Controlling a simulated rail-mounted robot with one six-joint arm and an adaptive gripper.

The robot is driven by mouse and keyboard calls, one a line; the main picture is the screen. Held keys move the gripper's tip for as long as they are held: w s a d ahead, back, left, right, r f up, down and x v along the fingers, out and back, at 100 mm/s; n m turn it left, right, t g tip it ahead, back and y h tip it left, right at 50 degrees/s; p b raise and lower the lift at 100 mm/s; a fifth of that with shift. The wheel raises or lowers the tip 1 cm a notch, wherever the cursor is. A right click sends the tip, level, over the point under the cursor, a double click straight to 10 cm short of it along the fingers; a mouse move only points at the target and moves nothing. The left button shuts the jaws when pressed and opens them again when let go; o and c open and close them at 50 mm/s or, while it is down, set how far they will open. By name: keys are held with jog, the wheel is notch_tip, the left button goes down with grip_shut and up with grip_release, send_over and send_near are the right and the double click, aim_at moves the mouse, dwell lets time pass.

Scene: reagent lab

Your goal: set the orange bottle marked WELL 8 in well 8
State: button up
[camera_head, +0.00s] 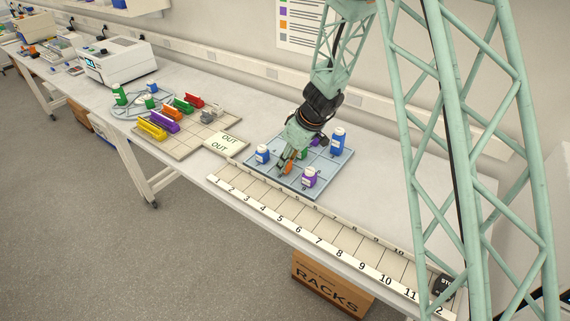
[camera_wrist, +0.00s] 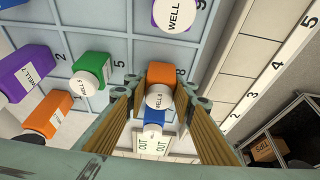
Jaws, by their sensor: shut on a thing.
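My gripper (camera_head: 287,168) is over the front part of the blue-grey well tray (camera_head: 326,172). It is shut on an orange bottle (camera_head: 289,169), mostly hidden behind the fingers in the head view. In the wrist view the orange bottle (camera_wrist: 161,73) is between my fingers (camera_wrist: 160,100). Its white cap (camera_wrist: 159,96) bears WELL lettering; the digit is hard to read. A printed 8 (camera_wrist: 179,72) shows on the tray right beside the bottle. I cannot tell whether its base touches the tray floor.
A blue bottle (camera_head: 262,154) stands close left of my gripper, a purple bottle (camera_head: 310,178) close right, and a taller blue bottle (camera_head: 338,141) behind. Green (camera_wrist: 90,70) and another orange bottle (camera_wrist: 48,113) are nearby. A numbered rack strip (camera_head: 325,232) runs along the bench's front edge.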

jog(key=shift+f, duration=0.35)
dwell(0.3)
jog(key=o, duration=0.8)
jog(key=shift+o, duration=0.2)
jog(key=shift+r, duration=0.2)
jog(key=shift+r, duration=0.25)
jog(key=v, duration=1.1)
jog(key=shift+s+d+r+p, duration=0.2)
jog(key=shift+p, duration=0.25)
